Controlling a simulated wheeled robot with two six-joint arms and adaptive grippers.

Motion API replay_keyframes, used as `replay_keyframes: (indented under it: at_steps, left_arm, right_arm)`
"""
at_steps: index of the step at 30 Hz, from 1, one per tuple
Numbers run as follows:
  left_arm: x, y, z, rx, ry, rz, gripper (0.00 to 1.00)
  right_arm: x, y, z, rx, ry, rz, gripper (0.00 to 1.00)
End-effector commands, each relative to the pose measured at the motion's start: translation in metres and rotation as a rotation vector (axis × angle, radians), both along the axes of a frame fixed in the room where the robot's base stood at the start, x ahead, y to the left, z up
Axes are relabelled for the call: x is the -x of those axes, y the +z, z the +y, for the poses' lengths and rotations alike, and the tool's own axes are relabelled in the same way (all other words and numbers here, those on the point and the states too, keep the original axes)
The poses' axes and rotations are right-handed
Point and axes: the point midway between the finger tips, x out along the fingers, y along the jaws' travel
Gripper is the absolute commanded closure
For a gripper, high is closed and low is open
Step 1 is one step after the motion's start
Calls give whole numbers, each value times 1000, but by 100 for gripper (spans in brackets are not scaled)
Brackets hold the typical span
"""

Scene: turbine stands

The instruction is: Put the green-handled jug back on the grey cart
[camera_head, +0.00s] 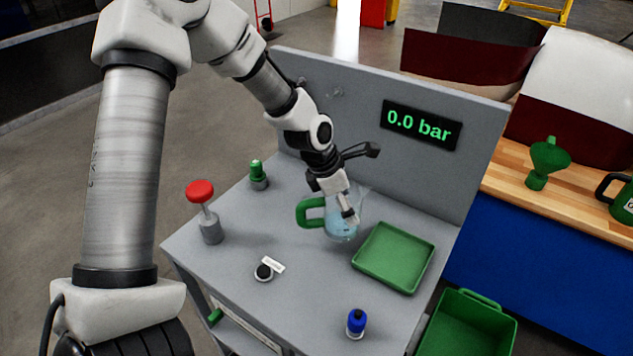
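The jug (342,226) is clear with a bluish tint and has a green handle on its left side. It stands upright on a grey worktop (222,270) with a tall back panel; I cannot tell whether this is the grey cart. My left gripper (348,212) comes down over the jug from the upper left. Its fingers overlap the jug's upper part and hide some of the rim. I cannot tell whether they touch or grip it. My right gripper is not in view.
A green tray (394,258) lies right of the jug. A red-knobbed valve (203,206), a green-capped fitting (258,175), a round gauge-like part (265,271) and a blue-capped bottle (357,323) stand around. The panel display (421,125) reads 0.0 bar. A green funnel (547,163) is on the wooden bench.

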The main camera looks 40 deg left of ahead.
Motion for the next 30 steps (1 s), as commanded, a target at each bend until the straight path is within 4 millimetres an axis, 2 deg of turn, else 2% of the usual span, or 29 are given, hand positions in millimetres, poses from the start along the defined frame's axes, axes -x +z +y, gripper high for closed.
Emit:
replay_keyframes:
  at_steps: [1,6,12,16,22,29,30]
  left_arm:
    - [-6,3,14,2,6,-1,61]
    - [-24,-4,58,0,6,0,61]
    - [-43,-10,101,-2,4,1,61]
    - [-46,-16,109,-1,1,2,61]
    - [-46,-46,109,-1,1,2,61]
    - [-46,-46,109,-1,0,0,61]
    - [-46,-46,109,-1,0,0,1]
  right_arm:
    - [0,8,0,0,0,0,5]
    - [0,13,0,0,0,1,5]
    - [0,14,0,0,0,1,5]
    - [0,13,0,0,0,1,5]
    - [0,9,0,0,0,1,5]
    - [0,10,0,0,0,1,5]
    - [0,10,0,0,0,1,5]
